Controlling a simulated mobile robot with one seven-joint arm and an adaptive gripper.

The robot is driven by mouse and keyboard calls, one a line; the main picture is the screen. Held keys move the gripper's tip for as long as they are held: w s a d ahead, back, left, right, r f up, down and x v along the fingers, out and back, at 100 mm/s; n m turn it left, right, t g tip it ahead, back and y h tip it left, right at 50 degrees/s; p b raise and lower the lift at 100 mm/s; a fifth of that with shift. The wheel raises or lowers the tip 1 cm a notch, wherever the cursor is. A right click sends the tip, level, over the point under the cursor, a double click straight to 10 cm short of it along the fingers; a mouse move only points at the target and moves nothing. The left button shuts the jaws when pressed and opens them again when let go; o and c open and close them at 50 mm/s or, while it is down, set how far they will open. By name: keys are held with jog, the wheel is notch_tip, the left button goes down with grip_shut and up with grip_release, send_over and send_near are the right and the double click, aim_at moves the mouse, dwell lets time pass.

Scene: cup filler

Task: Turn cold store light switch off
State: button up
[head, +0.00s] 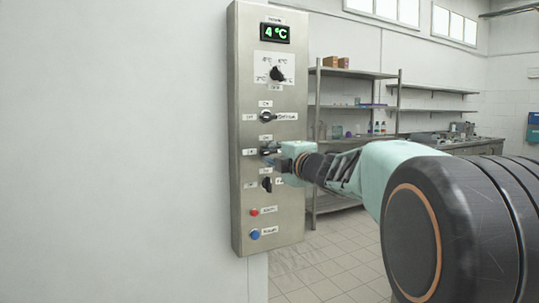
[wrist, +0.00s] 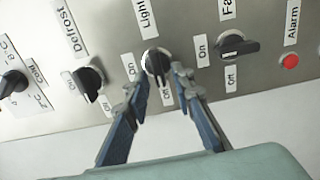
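The light switch is a black rotary knob (wrist: 157,62) under the "Light" label in the wrist view. Its white mark points down toward the lower label, whose text is hard to read; the matching lower label at the fan reads "Off". My gripper (wrist: 160,80) is at this knob, its two blue-grey fingers apart with the tips on either side of it. A small gap seems to show, and I cannot tell whether either finger touches. In the head view my gripper (head: 276,155) reaches the middle of the steel control panel (head: 243,205) from the right and partly hides the knob.
Beside the light knob are the defrost knob (wrist: 90,80) and the fan knob (wrist: 238,48), both close to my fingers. A red alarm button (head: 254,212) and a blue button (head: 255,234) sit lower. A display (head: 275,33) reads 4 °C. Shelves (head: 350,74) stand behind.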

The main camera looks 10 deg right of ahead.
jog(key=v, duration=0.7)
jog(key=shift+s, duration=0.2)
dwell(0.4)
